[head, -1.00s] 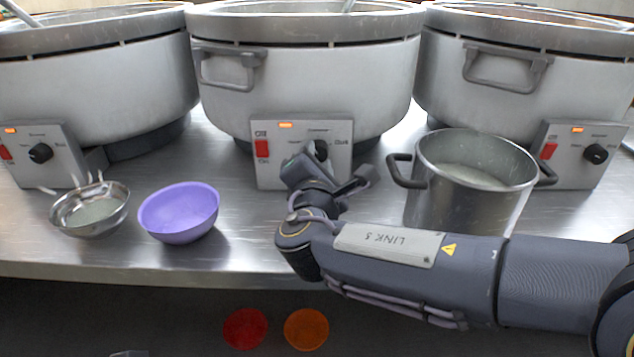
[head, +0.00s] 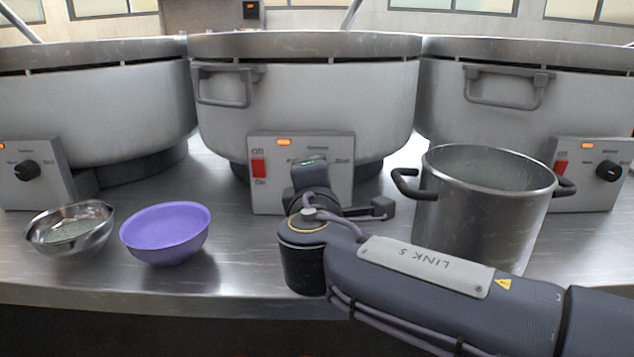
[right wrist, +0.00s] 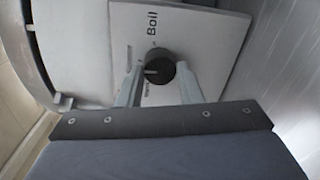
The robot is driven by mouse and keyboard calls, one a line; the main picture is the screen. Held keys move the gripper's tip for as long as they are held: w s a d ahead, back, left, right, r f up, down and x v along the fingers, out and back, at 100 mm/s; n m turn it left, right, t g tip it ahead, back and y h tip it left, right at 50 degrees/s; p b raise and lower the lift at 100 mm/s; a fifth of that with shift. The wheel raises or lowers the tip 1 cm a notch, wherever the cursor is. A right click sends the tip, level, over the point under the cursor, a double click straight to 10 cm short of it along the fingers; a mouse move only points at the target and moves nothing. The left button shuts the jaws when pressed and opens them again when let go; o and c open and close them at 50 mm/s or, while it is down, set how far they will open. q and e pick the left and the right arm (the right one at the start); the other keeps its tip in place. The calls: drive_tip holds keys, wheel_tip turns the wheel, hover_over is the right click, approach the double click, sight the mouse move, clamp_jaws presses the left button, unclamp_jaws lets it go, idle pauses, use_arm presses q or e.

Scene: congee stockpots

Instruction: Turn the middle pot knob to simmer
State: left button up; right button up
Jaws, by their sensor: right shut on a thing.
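The middle pot (head: 310,105) has a grey control panel (head: 265,200) with a red switch (head: 259,168) and a lit orange lamp. Its black knob is hidden behind my right arm in the head view. In the right wrist view the knob (right wrist: 160,66) sits between the two fingers of my right gripper (right wrist: 160,78), which is shut on it. A pale mark on the knob points left there, toward small blurred lettering. "Boil" reads above the knob. My left gripper is in neither current view.
A purple bowl (head: 165,235) and a steel bowl (head: 70,228) sit at left on the metal counter (head: 225,280). Left (head: 90,110) and right (head: 540,105) pots flank the middle one.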

drive_tip(key=o, duration=1)
drive_tip(key=shift+c, duration=0.2)
drive_tip(key=s+p, duration=0.1)
drive_tip(key=s, duration=0.6)
drive_tip(key=shift+s+r, duration=0.15)
drive_tip(key=shift+s, duration=0.25)
